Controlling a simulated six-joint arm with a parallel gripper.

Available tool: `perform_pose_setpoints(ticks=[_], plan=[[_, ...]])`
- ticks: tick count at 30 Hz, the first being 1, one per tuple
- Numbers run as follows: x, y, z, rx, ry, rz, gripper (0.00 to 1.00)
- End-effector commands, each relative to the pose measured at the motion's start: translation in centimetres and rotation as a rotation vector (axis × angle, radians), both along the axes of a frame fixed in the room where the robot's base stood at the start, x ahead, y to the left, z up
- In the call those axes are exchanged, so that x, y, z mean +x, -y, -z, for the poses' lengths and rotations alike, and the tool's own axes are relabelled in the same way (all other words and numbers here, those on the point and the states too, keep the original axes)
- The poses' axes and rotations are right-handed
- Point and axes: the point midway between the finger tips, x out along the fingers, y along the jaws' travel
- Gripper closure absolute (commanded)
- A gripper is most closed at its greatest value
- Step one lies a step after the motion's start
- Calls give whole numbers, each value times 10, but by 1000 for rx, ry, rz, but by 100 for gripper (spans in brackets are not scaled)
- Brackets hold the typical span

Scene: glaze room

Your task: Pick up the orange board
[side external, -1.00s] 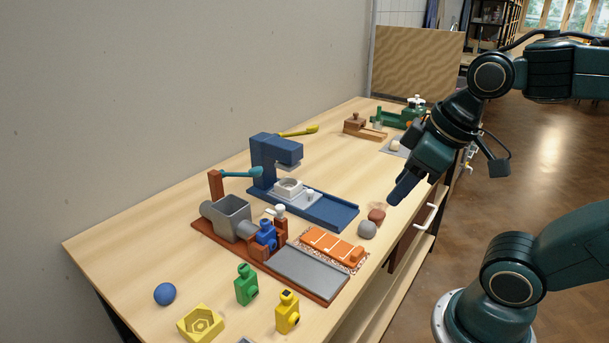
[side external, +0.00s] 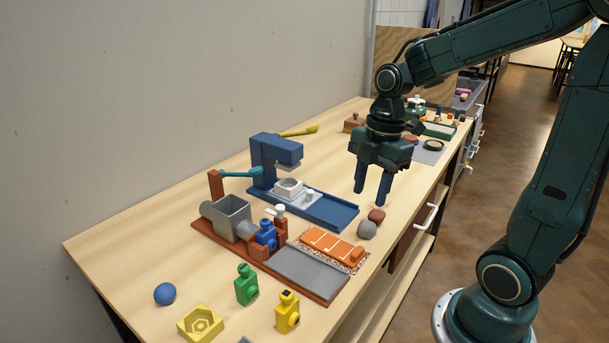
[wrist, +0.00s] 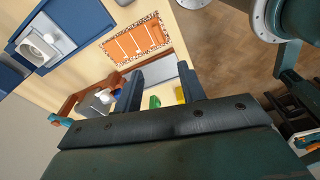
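The orange board (side external: 331,245) lies flat on the table near its front edge, on a speckled mat (side external: 352,267). It has pale lines across it and a raised orange block at one end. In the wrist view the board (wrist: 127,44) shows at the upper middle, beyond my fingers. My gripper (side external: 371,203) is above the table, behind and to the right of the board, pointing down. Its two dark blue fingers are apart with nothing between them. They also show open in the wrist view (wrist: 160,82).
A grey lump (side external: 367,229) and a reddish-brown lump (side external: 377,215) sit just right of the board. A blue press (side external: 320,209) stands behind it. A brown base with a grey plate (side external: 309,273) lies close on its left. Green (side external: 246,286) and yellow (side external: 287,313) pieces stand nearer the camera.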

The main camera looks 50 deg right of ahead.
Motion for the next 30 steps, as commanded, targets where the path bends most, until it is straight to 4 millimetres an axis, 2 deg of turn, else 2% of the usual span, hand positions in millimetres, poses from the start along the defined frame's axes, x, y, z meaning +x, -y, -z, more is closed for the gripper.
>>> perform_pose_setpoints(ticks=[8,20,30], plan=[[8,12,15,31,-25,-178,60],[8,11,24,34,-28,-195,60],[8,5,66,34,-30,-193,60]])
